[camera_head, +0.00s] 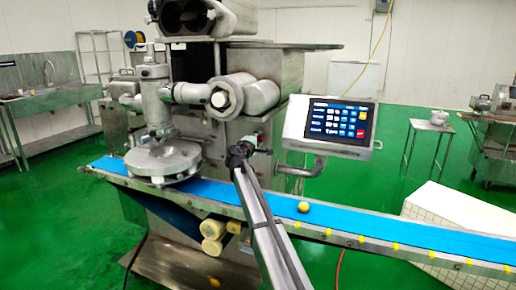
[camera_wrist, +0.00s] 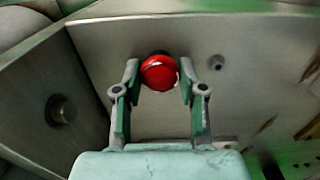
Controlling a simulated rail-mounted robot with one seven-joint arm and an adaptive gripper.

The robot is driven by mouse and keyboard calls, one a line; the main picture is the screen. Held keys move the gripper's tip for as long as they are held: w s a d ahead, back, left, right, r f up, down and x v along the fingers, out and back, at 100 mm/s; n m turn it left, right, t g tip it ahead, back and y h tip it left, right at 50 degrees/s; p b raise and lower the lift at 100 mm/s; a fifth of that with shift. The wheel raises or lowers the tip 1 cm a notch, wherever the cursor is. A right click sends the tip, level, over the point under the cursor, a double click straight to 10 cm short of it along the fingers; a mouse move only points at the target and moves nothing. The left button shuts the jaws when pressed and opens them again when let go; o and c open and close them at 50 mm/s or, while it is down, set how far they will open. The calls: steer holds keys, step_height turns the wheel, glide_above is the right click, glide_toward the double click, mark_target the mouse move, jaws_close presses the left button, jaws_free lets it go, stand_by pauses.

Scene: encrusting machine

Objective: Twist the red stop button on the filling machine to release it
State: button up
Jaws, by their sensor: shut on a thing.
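The red stop button (camera_wrist: 159,72) is a round red knob on the grey metal panel of the filling machine (camera_wrist: 245,50). In the wrist view it sits between the two fingertips of my gripper (camera_wrist: 158,76), which is shut on it from both sides. In the head view the filling machine (camera_head: 285,62) stands in the middle, and my arm reaches up from the bottom to its front.
A touchscreen panel (camera_head: 338,121) hangs just right of my gripper. A blue conveyor belt (camera_head: 390,228) with a yellow ball (camera_head: 304,207) on it runs below. A round metal filling head (camera_head: 162,160) is at left. A small dark knob (camera_wrist: 60,110) is left of the fingers.

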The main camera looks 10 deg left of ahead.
steer(key=shift+w+r+m+b, duration=0.2)
steer(key=shift+m+b, duration=0.2)
steer(key=shift+b, duration=0.05)
steer(key=o, duration=1.1)
steer(key=shift+d+f, duration=0.1)
steer(key=shift+d, duration=0.05)
steer(key=shift+o, duration=0.2)
steer(key=shift+s+a+f, duration=0.1)
steer(key=shift+s+a, duration=0.1)
steer(key=shift+s, duration=0.3)
steer(key=v, duration=1.1)
